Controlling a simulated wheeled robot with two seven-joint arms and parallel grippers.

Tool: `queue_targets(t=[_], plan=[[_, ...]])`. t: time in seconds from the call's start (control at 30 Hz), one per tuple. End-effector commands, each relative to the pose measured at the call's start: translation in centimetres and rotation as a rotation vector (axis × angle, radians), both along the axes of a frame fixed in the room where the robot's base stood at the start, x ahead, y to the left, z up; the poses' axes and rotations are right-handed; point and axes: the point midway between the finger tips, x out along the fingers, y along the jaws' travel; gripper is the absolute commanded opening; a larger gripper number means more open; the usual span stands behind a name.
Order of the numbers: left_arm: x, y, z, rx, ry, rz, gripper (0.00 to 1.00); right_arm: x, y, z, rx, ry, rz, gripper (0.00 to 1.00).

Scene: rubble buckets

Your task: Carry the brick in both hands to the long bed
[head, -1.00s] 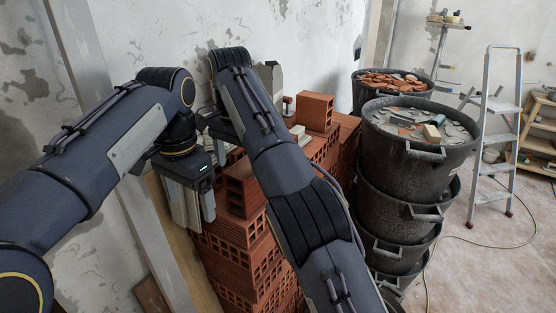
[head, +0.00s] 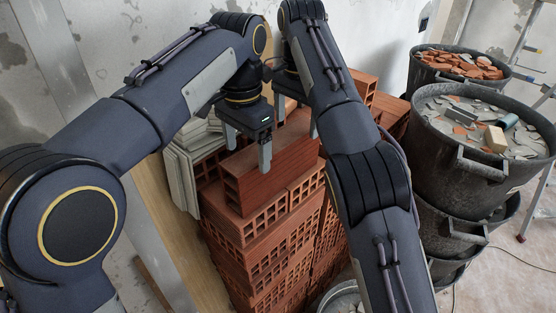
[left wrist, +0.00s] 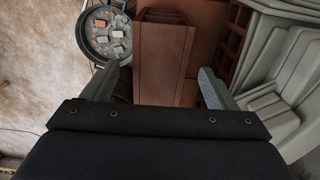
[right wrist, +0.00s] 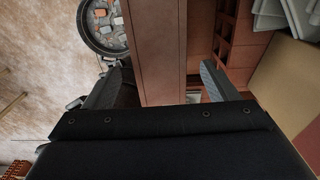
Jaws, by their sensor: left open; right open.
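A long red-brown hollow brick (head: 285,158) lies on top of the brick stack, holes facing left. My left gripper (head: 247,147) is open over its near left part, one finger on each side. My right gripper (head: 297,115) is open over its far part, partly hidden behind my right forearm. In the left wrist view the brick (left wrist: 163,62) lies between the open fingers. The right wrist view also shows the brick (right wrist: 160,55) between open fingers. I cannot tell whether the fingers touch it. I cannot pick out a long bed.
The brick stack (head: 262,270) stands below, with grey-green slabs (head: 182,178) to its left by the wall. A large black bucket of rubble (head: 455,170) stands on stacked buckets at right, another bucket (head: 428,85) behind it. Part of a ladder (head: 537,40) shows at far right.

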Motion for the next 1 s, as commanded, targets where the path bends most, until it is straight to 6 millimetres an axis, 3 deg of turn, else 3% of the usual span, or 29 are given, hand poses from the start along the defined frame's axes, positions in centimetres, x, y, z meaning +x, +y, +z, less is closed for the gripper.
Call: queue_targets(t=[0.27, 0.7, 1.0], plan=[[0.0, 0.0, -0.9, 0.001, 0.001, 0.0, 0.8, 0.0, 0.1, -0.9, 0.0, 0.003, 0.0, 0.8], [-0.1, 0.0, -6.6, 0.001, 0.002, -0.001, 0.8, 0.0, 0.1, -6.5, 0.0, 0.001, 0.0, 0.8], [0.0, 0.0, -7.8, 0.0, 0.0, 0.0, 0.8, 0.0, 0.0, -7.8, 0.0, -0.001, 0.001, 0.8]])
